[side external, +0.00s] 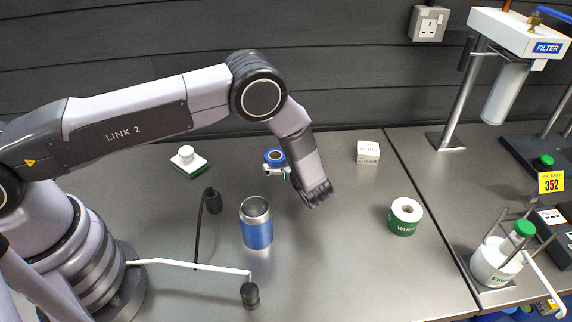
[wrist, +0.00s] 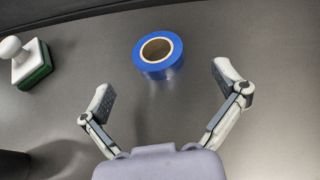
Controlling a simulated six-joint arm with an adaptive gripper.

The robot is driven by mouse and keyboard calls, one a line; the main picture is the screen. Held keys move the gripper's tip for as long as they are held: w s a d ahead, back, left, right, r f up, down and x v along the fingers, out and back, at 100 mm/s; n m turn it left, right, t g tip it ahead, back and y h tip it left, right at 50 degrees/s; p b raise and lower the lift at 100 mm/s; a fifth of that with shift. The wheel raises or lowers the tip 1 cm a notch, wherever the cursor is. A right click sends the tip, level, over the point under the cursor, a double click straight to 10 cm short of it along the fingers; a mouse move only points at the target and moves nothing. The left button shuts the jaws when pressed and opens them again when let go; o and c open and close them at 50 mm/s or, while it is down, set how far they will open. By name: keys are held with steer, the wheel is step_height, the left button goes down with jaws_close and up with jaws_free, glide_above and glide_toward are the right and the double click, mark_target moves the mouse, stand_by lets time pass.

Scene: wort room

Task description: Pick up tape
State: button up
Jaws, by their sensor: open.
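The tape is a blue roll with a brown core. It lies on the steel bench in the wrist view (wrist: 172,67), just beyond my fingertips and roughly between their lines. In the side view the tape (side external: 274,152) shows behind my wrist, its lower part hidden. My gripper (wrist: 164,85) is open and empty, with the fingers spread wide on either side and apart from the tape.
A white-knobbed green stamp (side external: 188,161) stands left of the tape. A blue-banded can (side external: 257,228) stands in front. The dark wall (side external: 330,60) rises behind the bench.

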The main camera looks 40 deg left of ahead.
mark_target(273, 155)
steer(key=x, duration=0.4)
steer(key=shift+s+a+f, duration=0.15)
steer(key=shift+a+f, duration=0.05)
steer(key=shift+f, duration=0.1)
steer(key=c, duration=1.1)
steer(key=shift+r, duration=0.15)
